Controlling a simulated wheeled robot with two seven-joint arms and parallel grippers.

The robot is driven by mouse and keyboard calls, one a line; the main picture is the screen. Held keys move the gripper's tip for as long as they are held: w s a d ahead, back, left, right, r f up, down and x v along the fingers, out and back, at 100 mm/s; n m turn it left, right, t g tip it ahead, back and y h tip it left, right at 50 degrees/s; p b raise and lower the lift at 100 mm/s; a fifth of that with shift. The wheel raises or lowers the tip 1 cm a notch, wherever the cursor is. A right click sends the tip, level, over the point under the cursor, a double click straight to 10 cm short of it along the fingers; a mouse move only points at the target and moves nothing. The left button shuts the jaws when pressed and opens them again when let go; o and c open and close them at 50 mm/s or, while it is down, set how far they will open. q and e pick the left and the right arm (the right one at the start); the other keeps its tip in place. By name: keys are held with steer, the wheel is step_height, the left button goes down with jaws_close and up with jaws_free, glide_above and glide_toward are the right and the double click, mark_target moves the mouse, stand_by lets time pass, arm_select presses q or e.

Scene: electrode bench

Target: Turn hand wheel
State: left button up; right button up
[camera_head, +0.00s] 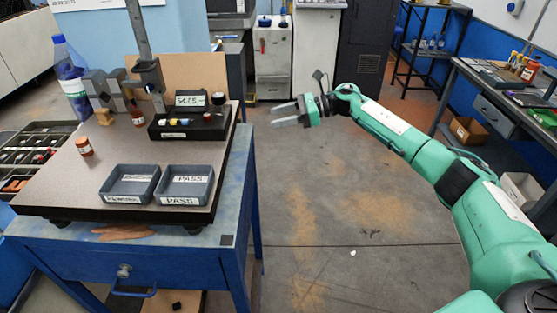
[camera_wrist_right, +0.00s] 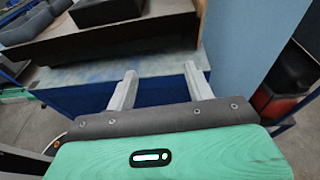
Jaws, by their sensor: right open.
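My right gripper (camera_head: 274,115) is open and empty, to the right of the bench in the head view, with its fingers pointing left towards the bench. In the right wrist view its two fingers (camera_wrist_right: 160,71) are apart, with the bench's edge beyond them. On the bench stands a grey column (camera_head: 138,28) with a dark clamp part (camera_head: 150,75). A hand wheel cannot be made out clearly at this size. Beside the column is a black box (camera_head: 187,126) with knobs and a small display reading about 54.05. My left gripper is out of view.
Two grey trays, marked PASS (camera_head: 185,201) and another label (camera_head: 123,198), lie at the front of the dark slab (camera_head: 90,205). The floor (camera_head: 340,220) right of the bench is free.

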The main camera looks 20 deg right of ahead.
step_height(320, 180, down, 17)
steer(key=w+m+t+h+p, duration=0.1)
steer(key=m+t, duration=0.5)
steer(key=m, duration=0.8)
steer(key=shift+w+a, duration=0.2)
steer(key=shift+w, duration=0.2)
steer(key=shift+f, duration=0.1)
